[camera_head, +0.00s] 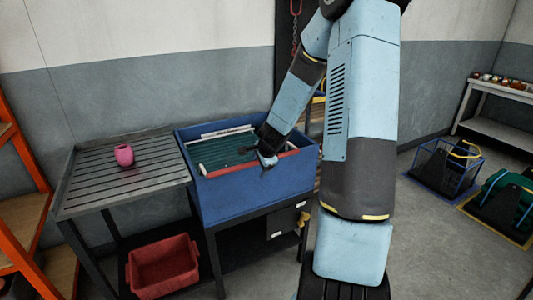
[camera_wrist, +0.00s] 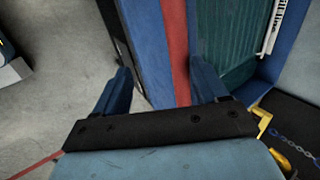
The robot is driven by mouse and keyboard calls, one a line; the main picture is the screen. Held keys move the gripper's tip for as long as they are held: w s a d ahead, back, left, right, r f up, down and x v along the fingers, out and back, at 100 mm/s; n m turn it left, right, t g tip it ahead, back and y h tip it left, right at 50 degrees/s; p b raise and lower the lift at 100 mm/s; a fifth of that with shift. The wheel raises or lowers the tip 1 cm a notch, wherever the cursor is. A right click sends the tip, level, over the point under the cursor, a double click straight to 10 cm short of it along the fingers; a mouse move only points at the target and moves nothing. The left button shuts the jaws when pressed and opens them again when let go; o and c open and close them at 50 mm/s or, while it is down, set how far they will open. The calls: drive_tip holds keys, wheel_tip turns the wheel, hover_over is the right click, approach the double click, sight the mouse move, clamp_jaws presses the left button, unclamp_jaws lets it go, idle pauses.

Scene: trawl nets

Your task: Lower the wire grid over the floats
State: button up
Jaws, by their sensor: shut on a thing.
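The blue tub (camera_head: 236,198) stands on a dark stand in the head view. Inside it lies a dark green ribbed or gridded surface (camera_head: 226,150), which I take for the wire grid; fine wires are too small to tell. A red bar (camera_head: 284,160) runs along the tub's near side. My gripper (camera_head: 267,161) is at this bar. In the wrist view my gripper (camera_wrist: 165,85) has its fingers either side of the red bar (camera_wrist: 173,40) and blue wall, shut on the bar; contact is hard to see. A pink float (camera_head: 124,155) sits on the slatted table. Any floats under the grid are hidden.
The slatted table (camera_head: 85,190) adjoins the tub's left side. A red crate (camera_head: 162,266) sits below. An orange rack (camera_head: 20,190) is at far left. Wire baskets (camera_head: 447,168) stand on the floor at right, with a bench (camera_head: 505,95) behind.

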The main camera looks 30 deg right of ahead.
drive_tip(key=v, duration=1.1)
drive_tip(key=shift+s+r, duration=0.2)
drive_tip(key=shift+d, duration=0.1)
drive_tip(key=s+a+r+n, duration=0.9)
drive_tip(key=s+a+r, duration=0.1)
drive_tip(key=r, duration=0.2)
drive_tip(key=s+r+n, duration=0.3)
drive_tip(key=s+n, duration=0.1)
drive_tip(key=s, duration=0.4)
drive_tip(key=s+a+r+n, duration=0.1)
drive_tip(key=s+r+n, duration=0.2)
drive_tip(key=s, duration=0.6)
drive_tip(key=shift+a+r+n+g, duration=0.25)
drive_tip(key=shift+a+n+g, duration=0.15)
drive_tip(key=shift+n, duration=0.4)
